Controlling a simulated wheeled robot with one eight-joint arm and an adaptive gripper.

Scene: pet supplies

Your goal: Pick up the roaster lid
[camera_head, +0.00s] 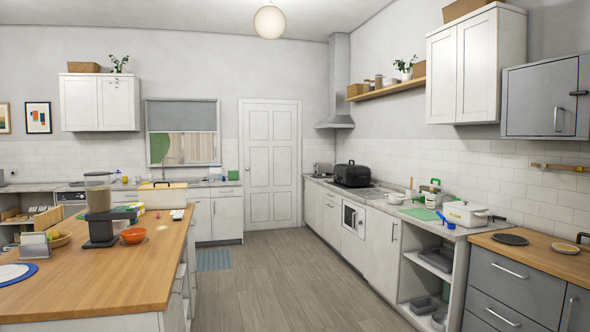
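A black roaster (352,178) stands on the far part of the right-hand counter, by the stove top. Its dark domed lid (352,168) appears to sit on it, with a handle on top; the seam between lid and body is too small to tell clearly. My gripper is not in view, and nothing of my arm shows.
The right counter (412,216) also holds a toaster (323,170), bottles and a white pot (465,213). A wooden island (95,260) with a food dispenser (99,208) and an orange bowl (134,235) stands left. The floor (280,275) between them is clear.

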